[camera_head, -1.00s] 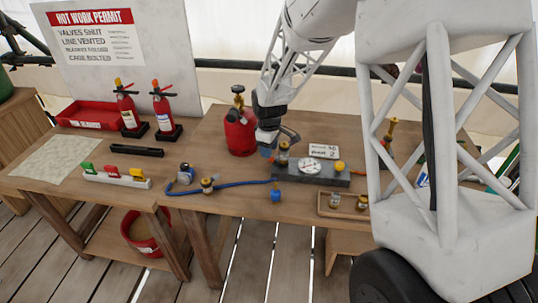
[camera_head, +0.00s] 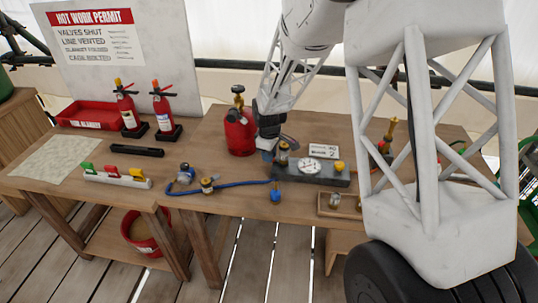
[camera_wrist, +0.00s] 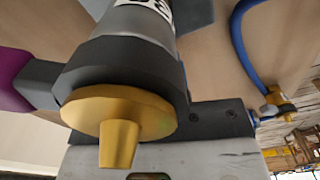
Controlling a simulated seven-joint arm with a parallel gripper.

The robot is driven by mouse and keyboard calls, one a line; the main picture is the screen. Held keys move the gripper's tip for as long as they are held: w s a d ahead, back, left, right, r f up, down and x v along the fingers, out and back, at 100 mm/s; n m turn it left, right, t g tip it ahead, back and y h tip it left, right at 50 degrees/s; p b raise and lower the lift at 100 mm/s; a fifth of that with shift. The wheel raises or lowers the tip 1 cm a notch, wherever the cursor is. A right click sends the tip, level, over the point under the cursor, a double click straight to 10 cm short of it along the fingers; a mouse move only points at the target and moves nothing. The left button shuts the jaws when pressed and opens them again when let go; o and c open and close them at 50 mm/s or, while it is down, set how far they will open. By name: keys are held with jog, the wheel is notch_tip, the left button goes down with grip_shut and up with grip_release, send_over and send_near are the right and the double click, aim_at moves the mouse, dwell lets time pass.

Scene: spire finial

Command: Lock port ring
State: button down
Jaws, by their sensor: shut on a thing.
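My gripper (camera_head: 268,146) is low over the workbench, at the left end of a grey block with a round dial (camera_head: 311,167). In the wrist view a dark faceted collar (camera_wrist: 120,65), which looks like the port ring, sits around a grey cylinder with a white label. A brass disc and stem (camera_wrist: 118,115) project from the collar towards the camera. A grey pad with a purple part behind it (camera_wrist: 15,85) touches the collar's left side. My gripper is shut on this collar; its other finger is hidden. A brass-topped fitting (camera_head: 283,150) shows just right of the gripper.
A red cylinder (camera_head: 240,132) stands close left of my gripper. A blue hose (camera_head: 235,186) runs along the bench front to the block. A small wooden tray (camera_head: 330,207) lies front right. Two fire extinguishers (camera_head: 162,112) stand further left.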

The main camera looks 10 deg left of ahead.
aim_at(272, 172)
jog(key=shift+s+n, duration=0.15)
jog(key=shift+n, duration=0.15)
jog(key=n, duration=0.1)
jog(key=s+n, duration=0.1)
jog(key=n, duration=0.1)
jog(key=shift+s+a, duration=0.1)
jog(key=shift+s, duration=0.15)
jog(key=n, duration=0.1)
jog(key=s+n, duration=0.1)
jog(key=n, duration=0.1)
jog(key=s+n, duration=0.1)
jog(key=shift+d+n, duration=0.3)
jog(key=shift+n, duration=0.1)
jog(key=s+n, duration=0.1)
jog(key=n, duration=0.1)
jog(key=d+n, duration=0.1)
jog(key=n, duration=0.1)
jog(key=shift+s+d, duration=0.15)
jog(key=shift+s, duration=0.25)
jog(key=shift+s+d+n, duration=0.2)
jog(key=shift+d+n, duration=0.15)
jog(key=shift+n, duration=0.6)
jog(key=shift+s+d+n, duration=0.15)
jog(key=shift+d+n, duration=0.15)
jog(key=shift+n, duration=0.65)
jog(key=c, duration=1.1)
grip_release()
jog(key=shift+r, duration=0.1)
